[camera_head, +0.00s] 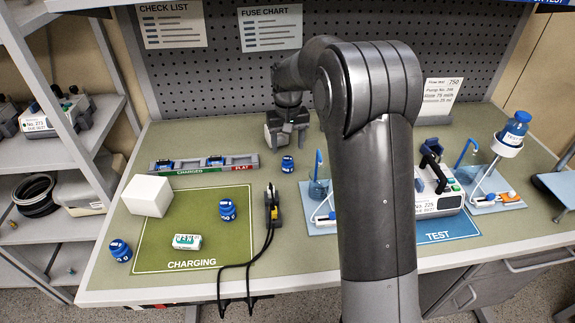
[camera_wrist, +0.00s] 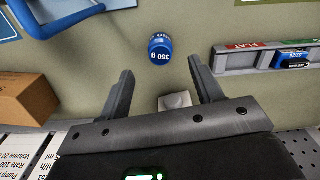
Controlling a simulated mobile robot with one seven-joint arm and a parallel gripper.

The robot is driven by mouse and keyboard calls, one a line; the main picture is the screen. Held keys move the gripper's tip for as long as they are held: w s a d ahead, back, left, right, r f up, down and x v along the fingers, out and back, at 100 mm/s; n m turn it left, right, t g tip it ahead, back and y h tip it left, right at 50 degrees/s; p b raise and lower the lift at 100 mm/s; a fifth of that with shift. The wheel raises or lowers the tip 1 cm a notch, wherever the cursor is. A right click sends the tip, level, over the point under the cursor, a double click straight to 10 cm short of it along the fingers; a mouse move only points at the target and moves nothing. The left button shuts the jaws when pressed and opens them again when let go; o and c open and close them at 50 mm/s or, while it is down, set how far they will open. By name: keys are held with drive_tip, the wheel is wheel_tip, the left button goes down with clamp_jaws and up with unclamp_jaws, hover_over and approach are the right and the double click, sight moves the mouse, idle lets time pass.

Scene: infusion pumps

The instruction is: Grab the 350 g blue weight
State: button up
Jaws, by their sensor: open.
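The 350 g blue weight (camera_wrist: 161,48) stands on the bench, and its label reads 350 g in the wrist view. In the head view it appears to be the small blue weight (camera_head: 287,165) just in front of my gripper (camera_head: 288,143). In the wrist view my gripper (camera_wrist: 161,67) is open and empty. The weight shows just beyond the fingertips, about midway between them, and neither finger touches it. My arm hides part of the bench in the head view.
Other blue weights stand on the charging mat (camera_head: 150,258) and at the bench's left edge (camera_head: 120,250). The charged/flat rack (camera_head: 203,164) lies left of the weight. A white cube (camera_head: 148,196) and a pump (camera_head: 440,195) stand farther away. A brown box (camera_wrist: 25,98) shows in the wrist view.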

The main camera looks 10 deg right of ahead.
sight(288, 158)
wheel_tip(288, 158, down, 8)
drive_tip(key=shift+w, duration=0.1)
idle(0.4)
clamp_jaws()
idle(0.5)
drive_tip(key=shift+r, duration=0.1)
